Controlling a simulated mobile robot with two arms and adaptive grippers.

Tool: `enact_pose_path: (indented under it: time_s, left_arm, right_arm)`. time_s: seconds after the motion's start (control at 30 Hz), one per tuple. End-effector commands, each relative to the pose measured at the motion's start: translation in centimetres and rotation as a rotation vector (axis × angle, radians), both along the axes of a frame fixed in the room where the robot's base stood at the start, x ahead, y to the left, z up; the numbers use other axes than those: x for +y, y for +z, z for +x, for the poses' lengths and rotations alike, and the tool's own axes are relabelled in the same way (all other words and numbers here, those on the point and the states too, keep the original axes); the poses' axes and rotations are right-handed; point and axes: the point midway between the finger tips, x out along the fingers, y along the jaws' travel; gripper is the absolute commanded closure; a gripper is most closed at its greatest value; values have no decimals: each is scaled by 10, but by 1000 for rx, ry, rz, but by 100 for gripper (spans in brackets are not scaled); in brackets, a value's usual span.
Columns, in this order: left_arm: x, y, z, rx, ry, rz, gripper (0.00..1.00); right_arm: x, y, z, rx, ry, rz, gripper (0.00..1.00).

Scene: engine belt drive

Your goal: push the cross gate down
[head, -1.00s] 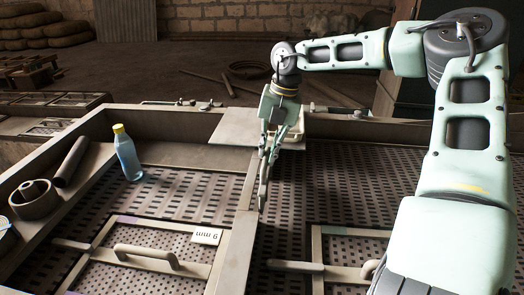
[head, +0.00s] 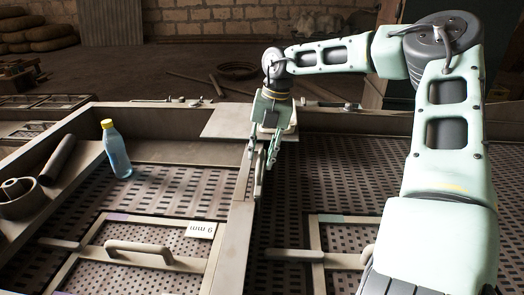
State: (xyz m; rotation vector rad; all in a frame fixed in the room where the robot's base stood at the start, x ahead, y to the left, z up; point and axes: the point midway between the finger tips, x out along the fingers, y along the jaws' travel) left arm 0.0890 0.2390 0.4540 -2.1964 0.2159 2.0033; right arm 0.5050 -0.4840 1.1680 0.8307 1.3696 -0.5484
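My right gripper (head: 263,158) hangs from its pale green arm at the middle of the head view, pointing down over the long divider (head: 239,205) between two perforated beds. Its two fingers look apart. A narrow grey upright piece (head: 258,182) shows at the fingertips; I cannot tell whether it is touched or held, or whether it is part of the cross gate. A flat light plate (head: 226,122) lies behind the gripper, across the divider's far end. I cannot say for sure which part is the cross gate. My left gripper is not in view.
A blue bottle with a yellow cap (head: 116,150) stands at the left. A frame with a handle (head: 140,252) and a "9 mm" label (head: 200,230) lies in the left bed. A rod (head: 57,158) and a ring (head: 20,197) lie on the left ledge. The right bed is partly hidden by my arm.

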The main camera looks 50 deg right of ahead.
Motion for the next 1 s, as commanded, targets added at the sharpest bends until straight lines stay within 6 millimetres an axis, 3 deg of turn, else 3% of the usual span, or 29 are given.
enact_pose_path:
  time_s: [0.37,0.8,1.0]
  left_arm:
    - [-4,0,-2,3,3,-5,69]
    - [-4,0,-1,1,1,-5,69]
    - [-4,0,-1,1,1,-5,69]
  right_arm:
    - [-1,11,0,-4,0,-2,70]
    - [-11,96,-13,-5,-1,-3,70]
    - [-14,115,-16,-2,0,-2,70]
